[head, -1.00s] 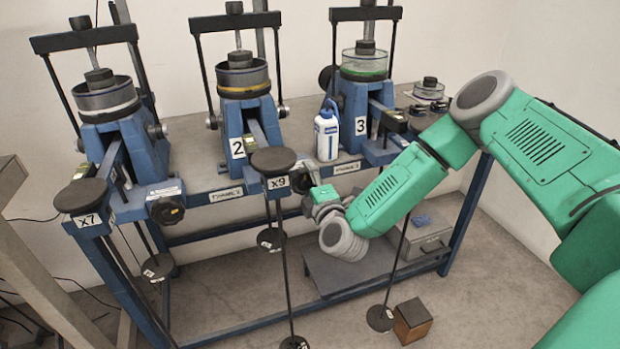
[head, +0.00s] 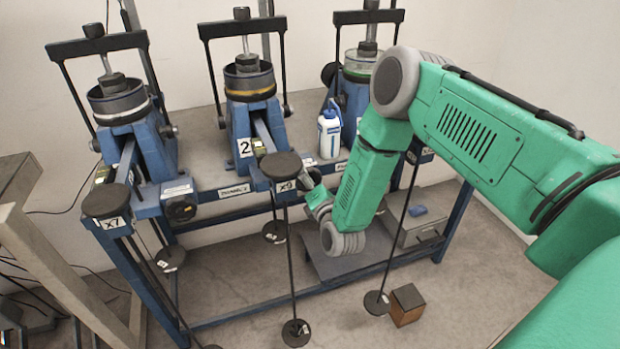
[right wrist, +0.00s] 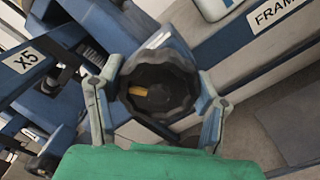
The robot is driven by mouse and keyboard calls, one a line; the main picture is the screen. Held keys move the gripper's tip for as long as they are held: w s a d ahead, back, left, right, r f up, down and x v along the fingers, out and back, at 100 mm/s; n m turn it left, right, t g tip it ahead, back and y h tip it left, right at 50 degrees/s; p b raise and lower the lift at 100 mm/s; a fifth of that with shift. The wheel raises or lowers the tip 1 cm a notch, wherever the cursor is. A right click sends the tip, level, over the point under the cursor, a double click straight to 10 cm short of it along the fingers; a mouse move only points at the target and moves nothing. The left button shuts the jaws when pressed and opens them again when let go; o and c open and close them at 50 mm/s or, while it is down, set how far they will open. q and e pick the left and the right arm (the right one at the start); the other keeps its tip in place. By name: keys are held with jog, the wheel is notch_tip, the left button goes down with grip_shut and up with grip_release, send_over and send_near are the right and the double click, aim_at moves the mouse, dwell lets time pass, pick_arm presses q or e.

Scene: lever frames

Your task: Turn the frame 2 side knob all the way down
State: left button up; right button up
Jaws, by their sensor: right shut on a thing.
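Frame 2 (head: 243,122) is a blue stand with a "2" plate in the middle of the head view. Its dark lever-end disc (head: 281,165) hides part of the area by the knob. My right gripper (head: 312,188) is just right of that disc, low at the bench's front edge. In the right wrist view, a black faceted knob (right wrist: 165,100) with a yellow mark pointing left sits between the fingers of my right gripper (right wrist: 156,98). The fingers are shut on it from both sides. The knob is hidden in the head view. My left gripper is out of view.
The left frame (head: 125,120) has its own black knob (head: 180,208). A white bottle (head: 330,135) stands between frame 2 and the right frame. Thin rods with weights (head: 295,332) hang in front of the bench. A brown box (head: 407,304) is on the floor.

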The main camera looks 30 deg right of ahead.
jog(key=o, duration=1.4)
jog(key=shift+s+a+f, duration=0.2)
jog(key=shift+a+f, duration=0.3)
jog(key=shift+a, duration=0.05)
jog(key=shift+o, duration=1.2)
jog(key=shift+w, duration=0.15)
jog(key=shift+w+a, duration=0.15)
jog(key=shift+w, duration=0.05)
jog(key=shift+s+r, duration=0.15)
pick_arm(q)
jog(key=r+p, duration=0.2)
jog(key=p, duration=0.1)
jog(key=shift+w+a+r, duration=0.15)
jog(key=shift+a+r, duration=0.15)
pick_arm(e)
jog(key=v, duration=0.5)
jog(key=shift+s+d+r, duration=0.15)
jog(key=shift+s+d, duration=0.1)
jog(key=shift+s, duration=0.2)
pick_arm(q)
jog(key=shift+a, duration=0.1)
